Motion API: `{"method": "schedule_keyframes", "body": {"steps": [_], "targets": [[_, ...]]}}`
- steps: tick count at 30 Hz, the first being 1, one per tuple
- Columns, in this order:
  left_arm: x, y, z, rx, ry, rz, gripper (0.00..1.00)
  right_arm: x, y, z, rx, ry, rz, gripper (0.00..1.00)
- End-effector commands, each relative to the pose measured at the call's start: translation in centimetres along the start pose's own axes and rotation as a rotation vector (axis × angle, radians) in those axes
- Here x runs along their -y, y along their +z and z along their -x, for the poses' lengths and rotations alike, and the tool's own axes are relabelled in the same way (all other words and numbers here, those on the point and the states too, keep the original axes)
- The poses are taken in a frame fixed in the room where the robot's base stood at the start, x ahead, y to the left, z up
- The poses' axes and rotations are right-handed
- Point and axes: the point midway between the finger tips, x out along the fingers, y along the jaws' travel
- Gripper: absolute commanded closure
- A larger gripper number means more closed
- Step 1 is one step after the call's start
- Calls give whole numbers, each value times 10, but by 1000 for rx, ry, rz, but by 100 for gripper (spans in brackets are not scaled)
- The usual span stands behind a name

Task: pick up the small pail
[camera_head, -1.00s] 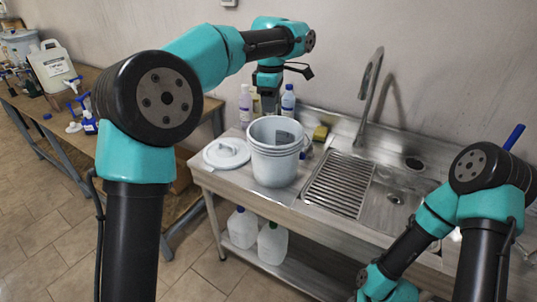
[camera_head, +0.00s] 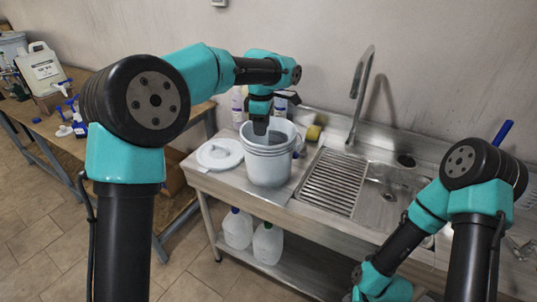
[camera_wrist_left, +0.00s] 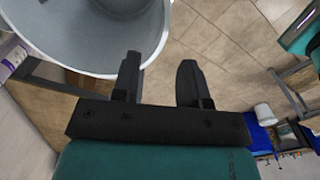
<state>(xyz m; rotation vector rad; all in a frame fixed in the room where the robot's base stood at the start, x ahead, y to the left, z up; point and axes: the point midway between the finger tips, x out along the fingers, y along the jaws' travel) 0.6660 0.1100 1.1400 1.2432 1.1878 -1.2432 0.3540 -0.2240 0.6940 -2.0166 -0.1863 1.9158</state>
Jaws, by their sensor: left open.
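A white pail (camera_head: 268,168) with several ridges below its rim stands upright on the steel sink counter. My left gripper (camera_head: 261,127) points down in front of the pail's opening in the head view; its fingers hide part of the far inner wall. In the left wrist view the open gripper (camera_wrist_left: 159,75) is empty. The pail's rim and grey inside (camera_wrist_left: 95,30) fill the upper left there. The left finger overlaps the rim and the right finger is outside it, over the floor. I cannot tell whether either finger touches the pail. My right gripper is out of view.
A white lid (camera_head: 219,153) lies left of the pail. Bottles (camera_head: 238,103) stand behind it, with a yellow sponge (camera_head: 313,133) behind right. The drain rack (camera_head: 333,180) and tap (camera_head: 359,95) are to the right. Two jugs (camera_head: 268,243) are on the lower shelf.

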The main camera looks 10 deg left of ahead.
Motion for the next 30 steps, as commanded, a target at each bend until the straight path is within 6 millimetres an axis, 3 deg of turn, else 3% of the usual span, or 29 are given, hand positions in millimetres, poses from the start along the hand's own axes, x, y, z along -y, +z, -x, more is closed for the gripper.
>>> {"method": "schedule_keyframes", "body": {"steps": [6,20,30], "targets": [[0,0,-32,0,0,0,60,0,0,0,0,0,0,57],[0,0,-40,0,0,0,60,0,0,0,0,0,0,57],[1,0,-79,-1,-2,-1,60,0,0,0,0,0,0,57]]}}
